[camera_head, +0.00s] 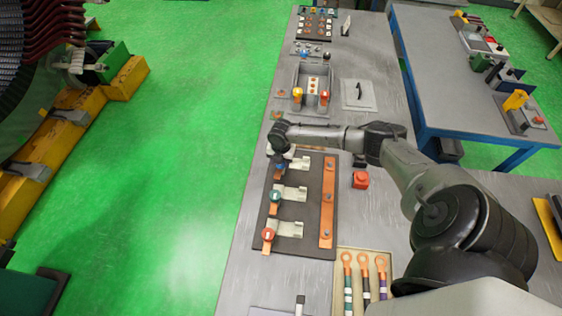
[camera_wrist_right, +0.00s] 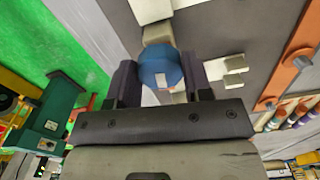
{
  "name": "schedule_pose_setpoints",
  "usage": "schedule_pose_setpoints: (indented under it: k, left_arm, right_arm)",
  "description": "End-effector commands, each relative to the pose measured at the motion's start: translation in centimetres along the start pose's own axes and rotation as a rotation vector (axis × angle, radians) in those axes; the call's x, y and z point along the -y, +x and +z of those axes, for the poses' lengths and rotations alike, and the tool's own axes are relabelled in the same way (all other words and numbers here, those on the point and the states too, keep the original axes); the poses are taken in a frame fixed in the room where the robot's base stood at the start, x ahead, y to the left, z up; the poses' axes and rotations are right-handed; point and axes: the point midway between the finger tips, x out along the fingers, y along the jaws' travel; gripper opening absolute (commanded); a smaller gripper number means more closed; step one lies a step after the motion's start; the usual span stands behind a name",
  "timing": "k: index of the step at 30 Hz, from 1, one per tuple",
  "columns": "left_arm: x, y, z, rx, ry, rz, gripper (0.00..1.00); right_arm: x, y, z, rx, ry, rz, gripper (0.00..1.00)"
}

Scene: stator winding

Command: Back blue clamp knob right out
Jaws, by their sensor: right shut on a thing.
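The blue clamp knob (camera_wrist_right: 160,70) is round with a pale mark and sits between the two dark fingers of my right gripper (camera_wrist_right: 160,82) in the right wrist view. The gripper is shut on it. In the head view my right gripper (camera_head: 279,152) points down over the back clamp of a dark board (camera_head: 310,240), mostly covering the blue knob (camera_head: 279,166). The green knob (camera_head: 275,196) and the red knob (camera_head: 268,234) sit on the clamps nearer the front. My left gripper is not in view.
An orange copper bar (camera_head: 327,205) with bolts runs along the board's right side. A red button box (camera_head: 360,180) stands right of it. A tray of ring-ended cables (camera_head: 348,262) lies in front. A grey bin (camera_head: 312,85) with small parts stands behind.

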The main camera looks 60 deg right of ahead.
Motion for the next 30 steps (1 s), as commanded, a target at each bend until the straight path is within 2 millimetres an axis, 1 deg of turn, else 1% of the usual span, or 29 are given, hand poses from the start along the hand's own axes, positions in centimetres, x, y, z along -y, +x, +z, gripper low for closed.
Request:
schedule_pose_setpoints:
  k: [1, 9, 23, 24, 30]
  left_arm:
    - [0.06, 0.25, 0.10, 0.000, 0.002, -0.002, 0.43]
    - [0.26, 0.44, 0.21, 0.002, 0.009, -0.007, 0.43]
    - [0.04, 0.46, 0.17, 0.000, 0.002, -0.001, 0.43]
    - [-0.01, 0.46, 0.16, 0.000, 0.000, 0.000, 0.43]
    - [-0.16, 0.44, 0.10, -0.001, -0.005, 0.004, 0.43]
  right_arm:
    - [0.21, 0.45, 0.07, 0.004, -0.018, -0.004, 0.22]
    - [0.24, 0.45, 0.07, 0.003, -0.081, -0.005, 0.22]
    - [0.28, 0.49, 0.07, 0.004, -0.090, -0.006, 0.22]
    - [0.28, 0.50, 0.07, 0.004, -0.090, -0.006, 0.48]
    - [0.24, 0.43, 0.04, 0.002, -0.090, -0.005, 0.67]
